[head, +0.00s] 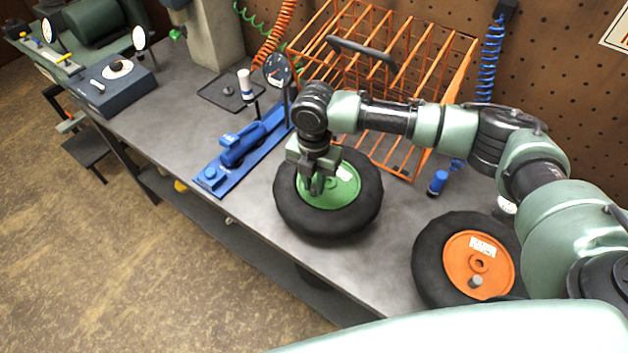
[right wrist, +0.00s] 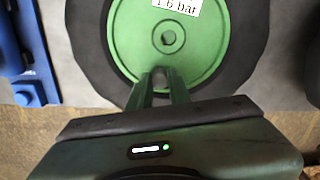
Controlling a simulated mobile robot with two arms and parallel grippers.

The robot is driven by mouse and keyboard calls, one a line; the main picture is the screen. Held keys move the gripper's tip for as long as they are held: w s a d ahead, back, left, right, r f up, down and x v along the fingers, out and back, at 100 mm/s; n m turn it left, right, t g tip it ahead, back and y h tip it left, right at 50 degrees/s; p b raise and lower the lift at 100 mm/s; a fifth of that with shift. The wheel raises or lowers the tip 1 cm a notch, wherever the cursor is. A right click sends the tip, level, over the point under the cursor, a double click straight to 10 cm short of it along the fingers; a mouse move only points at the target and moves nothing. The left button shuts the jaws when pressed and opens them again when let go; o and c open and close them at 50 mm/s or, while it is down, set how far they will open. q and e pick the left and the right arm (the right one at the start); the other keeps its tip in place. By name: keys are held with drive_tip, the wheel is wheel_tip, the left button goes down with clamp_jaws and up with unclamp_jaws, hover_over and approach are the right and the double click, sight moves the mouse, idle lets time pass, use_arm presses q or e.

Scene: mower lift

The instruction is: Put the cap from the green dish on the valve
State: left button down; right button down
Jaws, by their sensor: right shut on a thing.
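A black-tyred wheel (head: 291,218) lies flat near the bench's front edge, with a green dish (head: 345,190) in its middle. In the right wrist view the green dish (right wrist: 205,50) shows a round centre hole and a "1.6 bar" label. My right gripper (head: 316,190) points down over the dish. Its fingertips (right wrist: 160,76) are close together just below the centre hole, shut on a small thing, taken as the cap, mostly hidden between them. Another wheel, at right, has an orange dish (head: 460,255) with a short grey stub (head: 476,282), which may be the valve. My left gripper is not in view.
A blue tool on a blue plate (head: 240,150) lies left of the green-dished wheel. An orange wire cage (head: 440,75) stands behind it. Bare bench (head: 385,250) lies between the wheels.

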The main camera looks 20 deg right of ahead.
drive_tip(key=shift+f, duration=0.3)
drive_tip(key=c, duration=0.9)
unclamp_jaws()
drive_tip(key=shift+r, duration=0.1)
drive_tip(key=shift+r+p, duration=3.7)
drive_tip(key=shift+p, duration=0.3)
drive_tip(key=shift+s+f, duration=0.1)
